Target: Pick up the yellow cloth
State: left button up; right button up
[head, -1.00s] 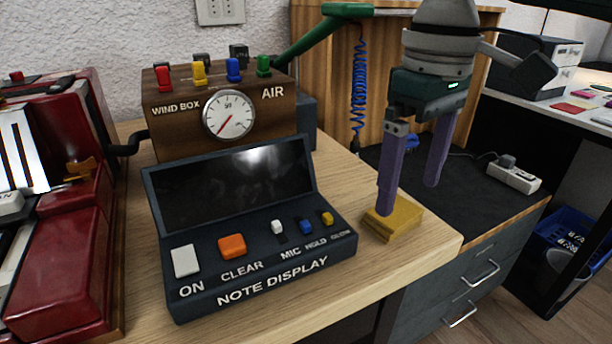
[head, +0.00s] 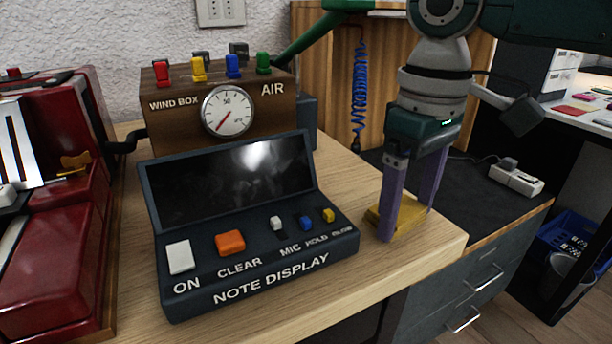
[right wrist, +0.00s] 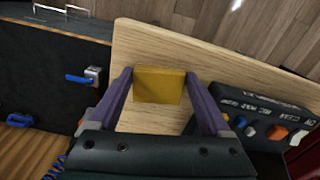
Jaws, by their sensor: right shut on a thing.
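The yellow cloth (head: 405,217) is a folded, flat block at the right front part of the wooden desk top, beside the note display. It also shows in the right wrist view (right wrist: 158,86), between the two purple fingers. My right gripper (head: 409,222) points down with one finger on each side of the cloth and is shut on it. The cloth is at desk level; I cannot tell whether it is clear of the surface. The near finger hides part of it. My left gripper is not in view.
The note display box (head: 250,225) stands close to the left of the gripper. The wind box (head: 180,120) with its gauge is behind it. A red machine (head: 50,240) is at far left. A lower dark top with a power strip (head: 516,179) lies right.

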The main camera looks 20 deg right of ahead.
aim_at(406, 213)
jog(key=c, duration=0.3)
notch_tip(406, 213, up, 20)
jog(key=p, duration=0.6)
